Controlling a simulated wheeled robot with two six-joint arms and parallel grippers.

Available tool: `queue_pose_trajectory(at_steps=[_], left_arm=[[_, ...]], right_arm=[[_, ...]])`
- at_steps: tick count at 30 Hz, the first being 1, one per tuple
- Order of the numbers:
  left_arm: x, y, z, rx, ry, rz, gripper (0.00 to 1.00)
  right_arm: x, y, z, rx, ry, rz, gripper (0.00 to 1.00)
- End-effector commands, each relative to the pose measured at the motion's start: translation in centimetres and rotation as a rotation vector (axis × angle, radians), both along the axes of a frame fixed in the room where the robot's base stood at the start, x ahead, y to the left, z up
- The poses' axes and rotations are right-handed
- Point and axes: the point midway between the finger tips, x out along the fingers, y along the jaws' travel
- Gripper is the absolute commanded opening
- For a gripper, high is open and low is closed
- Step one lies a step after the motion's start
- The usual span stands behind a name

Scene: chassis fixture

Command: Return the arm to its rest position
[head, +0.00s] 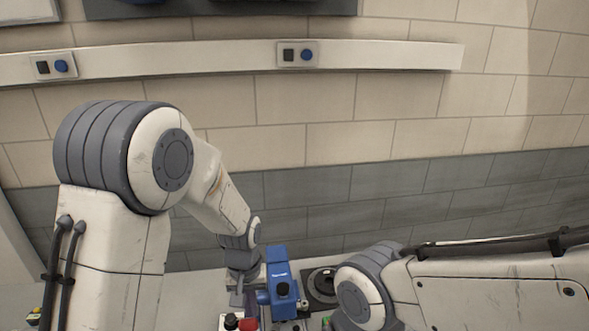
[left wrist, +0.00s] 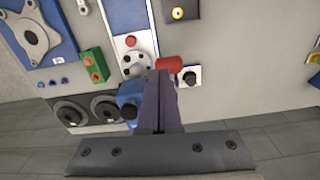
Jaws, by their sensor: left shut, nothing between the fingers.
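My left arm comes in from the left in the head view and bends down to the left gripper (head: 243,301), low in the picture beside a blue block with a dark knob (head: 281,280). In the left wrist view the left gripper (left wrist: 158,102) has its two dark fingers together, with nothing between them.
The left wrist view shows a pale panel with a green block (left wrist: 95,65), two dark round fittings (left wrist: 70,112) and a white plate with a red button (left wrist: 130,41). In the head view, a rail (head: 180,58) crosses the tiled wall.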

Motion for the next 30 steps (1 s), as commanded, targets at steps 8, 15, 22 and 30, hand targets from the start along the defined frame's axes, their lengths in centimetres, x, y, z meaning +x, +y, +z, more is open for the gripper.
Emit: queue_pose_trajectory(at_steps=[8,15,22,30], left_arm=[[-9.8,-6.0,-1.7,-0.036,-0.027,-0.377,0.0],[-18.3,-7.1,-3.8,-0.068,-0.034,-0.663,0.0],[-21.2,-6.9,-4.5,-0.079,-0.032,-0.766,0.0],[-21.3,-6.9,-4.3,-0.079,-0.032,-0.767,0.0]], right_arm=[[0.0,0.0,-9.9,-0.001,0.001,-0.002,0.5],[0.0,0.0,-15.2,-0.001,0.001,-0.003,0.5],[0.0,0.0,-16.4,-0.001,0.001,-0.004,0.5],[0.0,0.0,-16.2,-0.001,0.001,-0.004,0.5]])
